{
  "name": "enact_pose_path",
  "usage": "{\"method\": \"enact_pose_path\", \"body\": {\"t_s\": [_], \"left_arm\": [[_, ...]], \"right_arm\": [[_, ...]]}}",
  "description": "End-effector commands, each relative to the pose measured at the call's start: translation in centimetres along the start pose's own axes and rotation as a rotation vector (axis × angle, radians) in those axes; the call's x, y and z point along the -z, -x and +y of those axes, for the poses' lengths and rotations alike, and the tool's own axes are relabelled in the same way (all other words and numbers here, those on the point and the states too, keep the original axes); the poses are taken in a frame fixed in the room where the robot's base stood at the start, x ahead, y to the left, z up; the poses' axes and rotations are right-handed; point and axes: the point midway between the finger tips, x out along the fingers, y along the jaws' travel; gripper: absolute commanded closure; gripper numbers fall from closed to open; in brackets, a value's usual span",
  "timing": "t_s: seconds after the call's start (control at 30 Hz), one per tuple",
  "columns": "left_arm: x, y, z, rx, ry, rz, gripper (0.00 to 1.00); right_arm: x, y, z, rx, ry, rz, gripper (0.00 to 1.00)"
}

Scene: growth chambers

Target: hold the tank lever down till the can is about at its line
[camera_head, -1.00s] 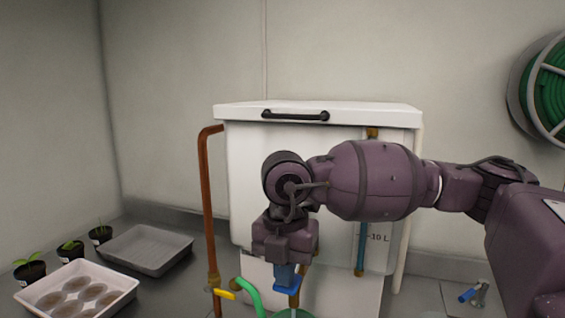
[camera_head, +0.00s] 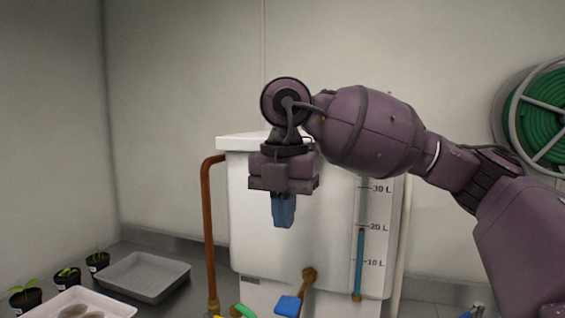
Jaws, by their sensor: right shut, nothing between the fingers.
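The white tank (camera_head: 325,235) stands in the middle against the back wall. Its tap (camera_head: 309,275) shows low on the front, with the blue lever (camera_head: 288,306) at the bottom edge of the view. The gauge (camera_head: 360,262) on the tank front shows blue up to about the 20 L mark. A small green piece (camera_head: 243,311), apparently part of the can, shows left of the lever; the rest of the can and its line are out of view. My right gripper (camera_head: 283,224) is shut and empty, pointing down in front of the tank, well above the lever. My left gripper is not in view.
A copper pipe (camera_head: 208,230) runs down the tank's left side. A grey tray (camera_head: 145,274), a pale tray (camera_head: 115,303) and small potted seedlings (camera_head: 67,276) stand at the left. A green hose reel (camera_head: 545,115) hangs at the right.

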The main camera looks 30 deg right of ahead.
Motion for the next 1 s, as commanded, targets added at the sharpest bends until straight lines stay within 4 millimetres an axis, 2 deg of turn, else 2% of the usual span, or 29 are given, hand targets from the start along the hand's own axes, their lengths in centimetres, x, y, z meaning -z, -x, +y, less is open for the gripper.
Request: {"method": "enact_pose_path", "body": {"t_s": [0.2,0.43,0.6,1.0], "left_arm": [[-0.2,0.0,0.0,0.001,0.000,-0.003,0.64],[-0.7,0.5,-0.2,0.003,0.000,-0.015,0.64],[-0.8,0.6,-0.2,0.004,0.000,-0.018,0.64],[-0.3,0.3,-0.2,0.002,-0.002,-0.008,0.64]], "right_arm": [[0.3,4.3,0.1,-0.002,0.000,-0.001,1.00],[0.5,7.3,0.1,-0.001,0.000,0.000,1.00],[0.6,8.0,0.0,0.001,0.001,0.001,1.00],[0.6,8.1,0.0,0.001,0.000,0.001,1.00]]}}
